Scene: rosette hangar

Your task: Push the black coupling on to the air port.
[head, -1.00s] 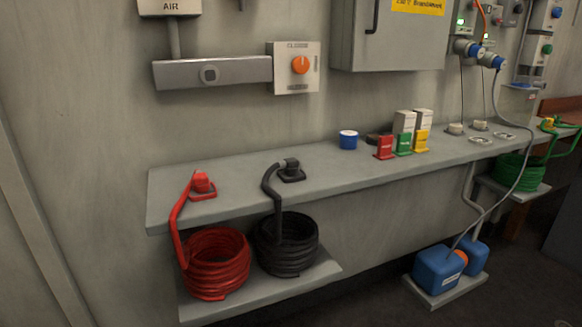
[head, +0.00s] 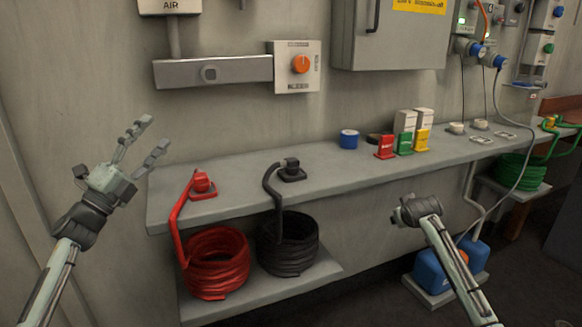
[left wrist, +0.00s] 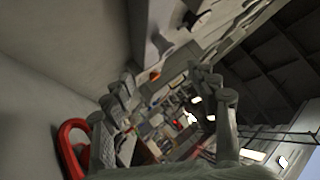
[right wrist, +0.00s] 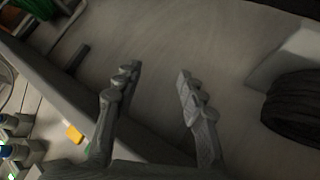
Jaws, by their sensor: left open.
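The black coupling (head: 291,165) sits in its black holder on the grey shelf, with its black hose running down to a coil (head: 287,245). The air port (head: 210,73) is a round fitting on the grey bar below the AIR sign (head: 170,6), with nothing on it. My left gripper (head: 153,136) is open and empty, left of the shelf and below the bar, apart from both. My right gripper (right wrist: 157,72) is open and empty; in the head view it is in front of the shelf, right of the black coil, with its fingers mostly hidden.
A red coupling (head: 202,183) with a red hose stands left of the black one. An orange knob (head: 300,64) is right of the bar. A blue tub (head: 348,139) and coloured blocks (head: 405,145) stand farther right. A grey cabinet (head: 388,40) hangs above.

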